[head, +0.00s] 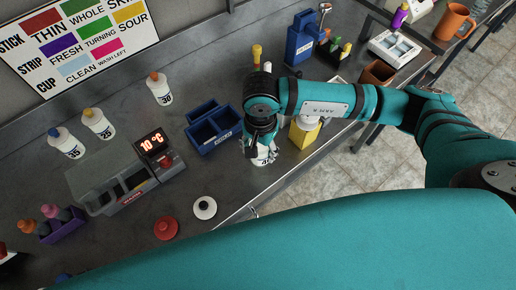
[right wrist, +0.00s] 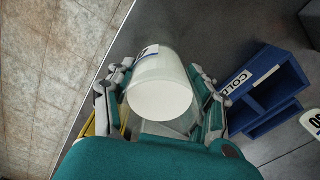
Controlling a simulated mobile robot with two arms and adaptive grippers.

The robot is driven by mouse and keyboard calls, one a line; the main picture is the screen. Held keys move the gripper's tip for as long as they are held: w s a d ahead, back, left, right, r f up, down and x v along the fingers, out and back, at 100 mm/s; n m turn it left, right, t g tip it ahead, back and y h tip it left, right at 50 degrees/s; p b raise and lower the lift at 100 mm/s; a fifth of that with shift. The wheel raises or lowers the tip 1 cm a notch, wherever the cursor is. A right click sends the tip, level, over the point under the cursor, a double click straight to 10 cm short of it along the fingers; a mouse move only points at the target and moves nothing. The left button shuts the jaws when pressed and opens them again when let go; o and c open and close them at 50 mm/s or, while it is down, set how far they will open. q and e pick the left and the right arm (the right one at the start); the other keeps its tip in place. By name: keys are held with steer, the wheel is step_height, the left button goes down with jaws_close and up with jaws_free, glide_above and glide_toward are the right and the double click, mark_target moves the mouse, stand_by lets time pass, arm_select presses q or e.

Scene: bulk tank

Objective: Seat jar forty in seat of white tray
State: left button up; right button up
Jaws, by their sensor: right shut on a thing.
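My right gripper (head: 262,143) points down over the bench and is shut on a white jar (head: 262,158). The jar's lower part shows below the fingers; its number is partly covered and I cannot read it surely as forty. In the right wrist view the white jar (right wrist: 160,98) sits between the two fingers, with its pale round end facing the camera and a bit of label at its upper edge. A white tray (head: 376,45) with grey seats lies at the far right of the bench. My left gripper is not in view.
A blue two-part box (head: 214,128), labelled COLD in the right wrist view (right wrist: 262,85), stands beside the held jar. A yellow holder (head: 303,137) is close on the right.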

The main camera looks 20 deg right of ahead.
steer(key=s+d, duration=0.2)
steer(key=s, duration=0.5)
steer(key=s+d+r, duration=0.1)
steer(key=s+d, duration=0.2)
steer(key=s, duration=0.3)
steer(key=shift+s+r+b, duration=0.3)
steer(key=shift+s+b, duration=0.1)
steer(key=shift+b, duration=0.05)
